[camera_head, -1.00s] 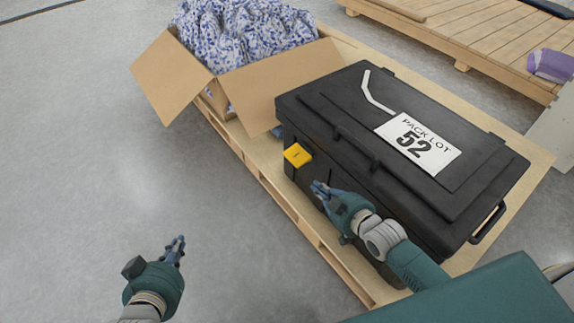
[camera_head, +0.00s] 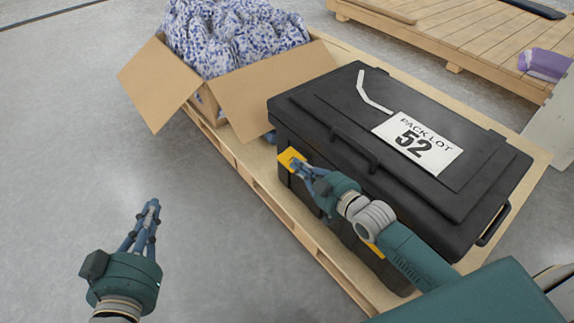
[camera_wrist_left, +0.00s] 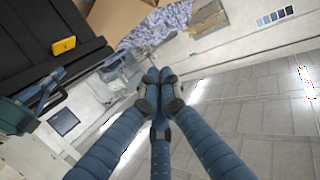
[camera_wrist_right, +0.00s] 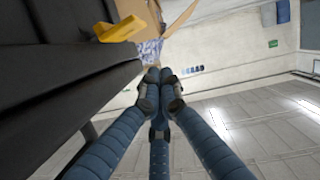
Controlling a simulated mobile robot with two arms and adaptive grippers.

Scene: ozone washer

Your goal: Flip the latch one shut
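The black case (camera_head: 330,205) has a yellow latch (camera_head: 289,156) at the left end of its long front face. In the right wrist view this latch (camera_wrist_right: 118,30) sticks outward from the case. A second yellow latch (camera_head: 374,249) is mostly hidden behind my right arm. My right gripper (camera_head: 297,166) is at the left latch in the head view, overlapping its lower edge. I cannot tell if they touch. Its fingertips (camera_wrist_right: 160,75) meet with nothing between them. My left gripper (camera_head: 152,205) is shut and empty, over the floor left of the case. The left latch also shows in the left wrist view (camera_wrist_left: 65,46).
The case lies closed on a wooden pallet (camera_head: 245,170), with a "PACK LOT 52" label (camera_head: 418,143) on its lid. An open cardboard box (camera_head: 270,87) of blue-white material stands behind it. Another pallet (camera_head: 480,40) lies at the back right. The floor at left is clear.

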